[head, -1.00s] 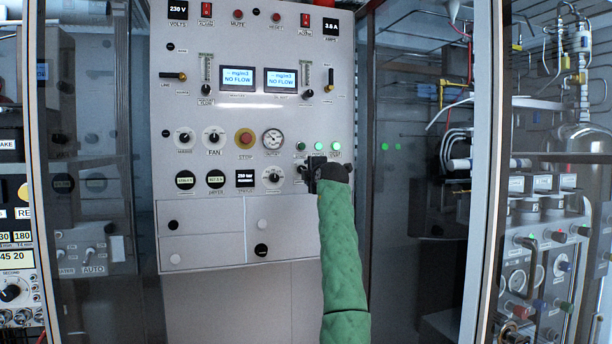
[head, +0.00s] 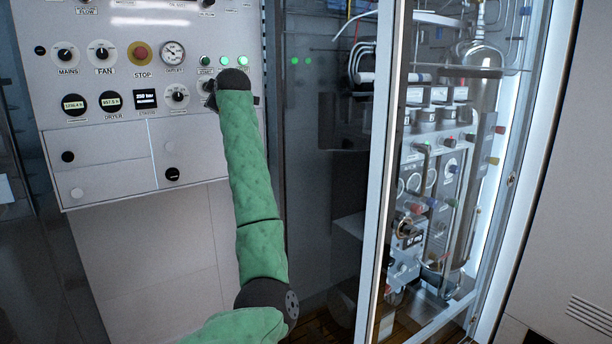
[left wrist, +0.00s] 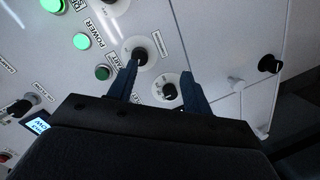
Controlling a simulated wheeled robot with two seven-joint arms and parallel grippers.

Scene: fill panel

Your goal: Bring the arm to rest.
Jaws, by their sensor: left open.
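My left arm (head: 250,190), in a green quilted sleeve, rises from the bottom of the head view to the grey control panel (head: 110,180). My left gripper (head: 210,98) is at the panel's right part, below a row of green lights (head: 224,60), mostly hidden by its black wrist. In the left wrist view the gripper (left wrist: 158,80) has its two dark fingers apart. One black knob (left wrist: 168,90) shows between the fingers, and another knob (left wrist: 140,54) is by the left fingertip. I cannot tell whether the fingers touch the panel. My right gripper is not in view.
A metal-framed glass door post (head: 385,170) stands right of the arm. Behind it is a cabinet with gauges, valves and a metal cylinder (head: 480,80). A plain grey cabinet (head: 560,200) is at the far right. The panel's lower doors carry small round knobs (head: 172,174).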

